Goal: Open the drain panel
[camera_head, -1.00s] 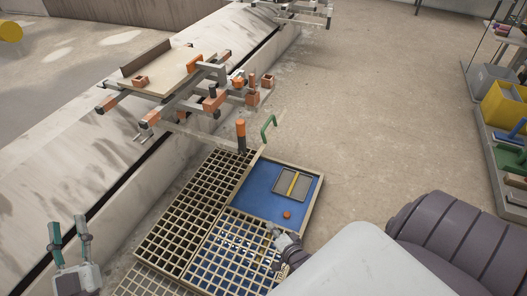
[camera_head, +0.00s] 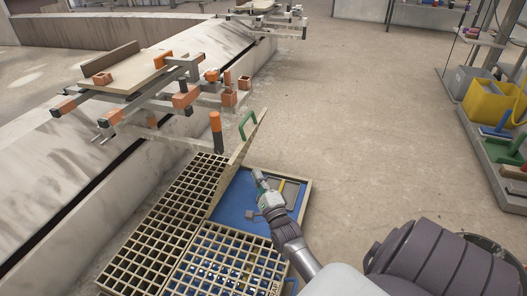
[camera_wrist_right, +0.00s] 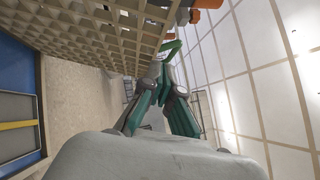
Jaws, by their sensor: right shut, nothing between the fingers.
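The drain panel (camera_head: 236,155) is a beige grate with a green handle (camera_head: 249,124). It stands raised, seen nearly edge-on, at the left edge of a blue-floored opening (camera_head: 232,195). In the right wrist view the panel's grid (camera_wrist_right: 95,30) fills the upper left, with the green handle (camera_wrist_right: 172,47) just beyond my fingertips. My right gripper (camera_head: 257,174) is shut and empty, over the opening and right of the panel. Its closed fingers also show in the wrist view (camera_wrist_right: 162,72). I cannot tell whether they touch the panel or handle. My left gripper is out of view.
A grey plate with a yellow bar (camera_head: 291,190) lies in the opening. Fixed grating (camera_head: 160,225) covers the left and front. An orange-topped post (camera_head: 216,135) stands behind the panel. The carousel's arms (camera_head: 165,95) are behind left. Open floor (camera_head: 350,120) lies to the right.

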